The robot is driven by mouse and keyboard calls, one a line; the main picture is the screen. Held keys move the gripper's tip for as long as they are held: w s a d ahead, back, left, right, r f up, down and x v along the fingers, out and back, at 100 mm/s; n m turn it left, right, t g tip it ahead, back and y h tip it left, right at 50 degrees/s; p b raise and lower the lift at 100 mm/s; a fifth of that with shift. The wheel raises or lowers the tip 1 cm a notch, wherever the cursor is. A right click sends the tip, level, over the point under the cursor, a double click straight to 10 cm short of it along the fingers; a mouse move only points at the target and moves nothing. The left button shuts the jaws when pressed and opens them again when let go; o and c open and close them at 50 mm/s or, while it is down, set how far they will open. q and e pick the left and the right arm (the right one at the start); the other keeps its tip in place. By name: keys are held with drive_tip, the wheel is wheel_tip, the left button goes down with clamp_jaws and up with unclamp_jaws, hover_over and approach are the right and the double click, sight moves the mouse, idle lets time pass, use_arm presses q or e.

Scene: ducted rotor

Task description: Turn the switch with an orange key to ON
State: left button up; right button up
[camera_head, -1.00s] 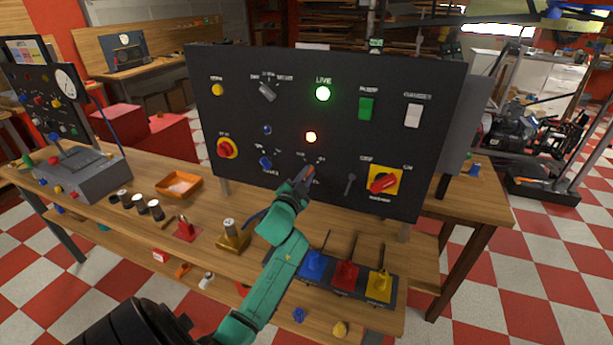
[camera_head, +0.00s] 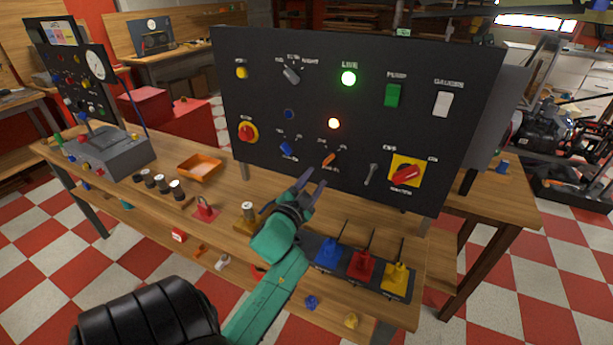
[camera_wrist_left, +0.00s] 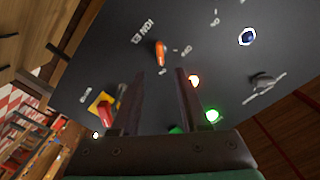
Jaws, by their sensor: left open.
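The switch with the orange key (camera_head: 329,160) is low in the middle of the upright black panel (camera_head: 310,95). My right gripper is not in view.
Close around the key are a blue knob (camera_head: 288,149), a grey toggle (camera_head: 371,174) and a lit orange lamp (camera_head: 334,123). A red rotary switch on a yellow plate (camera_head: 405,172) is to the right. Blue, red and yellow lever blocks (camera_head: 361,266) stand below my gripper's right side.

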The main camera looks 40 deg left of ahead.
use_arm(q)
drive_tip(key=v, duration=0.5)
drive_tip(key=shift+s+d+b, duration=0.1)
drive_tip(key=shift+s+b, duration=0.05)
drive_tip(key=shift+b, duration=0.2)
